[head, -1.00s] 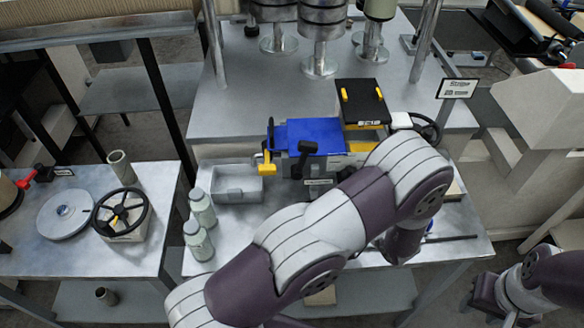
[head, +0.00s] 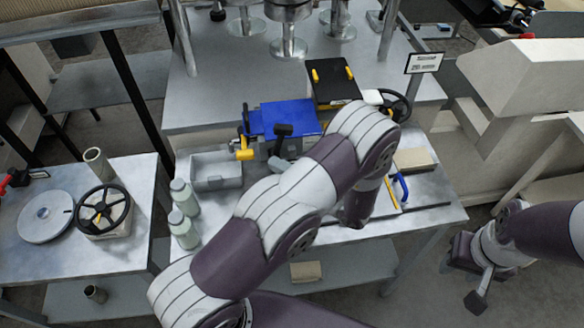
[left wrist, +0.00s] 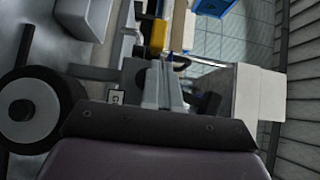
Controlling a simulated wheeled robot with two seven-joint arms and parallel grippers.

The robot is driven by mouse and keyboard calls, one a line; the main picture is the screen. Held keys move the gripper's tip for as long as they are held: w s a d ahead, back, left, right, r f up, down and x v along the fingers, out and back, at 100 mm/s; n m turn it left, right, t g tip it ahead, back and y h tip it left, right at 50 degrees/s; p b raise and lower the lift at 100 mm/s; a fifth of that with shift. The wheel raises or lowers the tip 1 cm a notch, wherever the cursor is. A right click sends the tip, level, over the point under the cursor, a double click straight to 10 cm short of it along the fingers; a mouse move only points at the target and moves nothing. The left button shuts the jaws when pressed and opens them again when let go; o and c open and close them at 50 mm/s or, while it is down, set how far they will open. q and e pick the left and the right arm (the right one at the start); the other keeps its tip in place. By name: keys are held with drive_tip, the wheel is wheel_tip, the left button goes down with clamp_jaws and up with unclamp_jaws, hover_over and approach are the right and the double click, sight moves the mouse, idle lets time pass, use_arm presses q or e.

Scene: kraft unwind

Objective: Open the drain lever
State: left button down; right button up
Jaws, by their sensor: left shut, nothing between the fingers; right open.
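A machine with a blue top (head: 285,119) stands on the grey bench, with a yellow handle (head: 245,154) at its left front and a black-knobbed lever (head: 283,131) at its front. I cannot tell which of these is the drain lever. My left arm hides part of the machine's front. My left gripper (left wrist: 164,78) is shut and empty; in the left wrist view its fingers point toward a yellow part (left wrist: 158,36), apart from it as far as I can see. A black round part shows close at left there. My right gripper (head: 470,280) is open at the lower right, away from the bench.
A grey tray (head: 214,170) and two pale bottles (head: 184,229) stand left of the machine. A black handwheel (head: 103,210) and a red-handled part (head: 15,180) are on the left table. A blue-handled tool (head: 400,187) and a brown block (head: 413,160) lie at right.

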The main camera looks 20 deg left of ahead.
sight(244, 145)
use_arm(q)
drive_tip(key=x, duration=0.3)
drive_tip(key=shift+a+p, duration=0.35)
drive_tip(key=shift+p, duration=0.05)
drive_tip(key=shift+s+t, duration=0.1)
drive_tip(key=shift+t, duration=0.2)
drive_tip(key=shift+s+a+m+t+p, duration=0.2)
drive_tip(key=shift+m+t+p, duration=0.1)
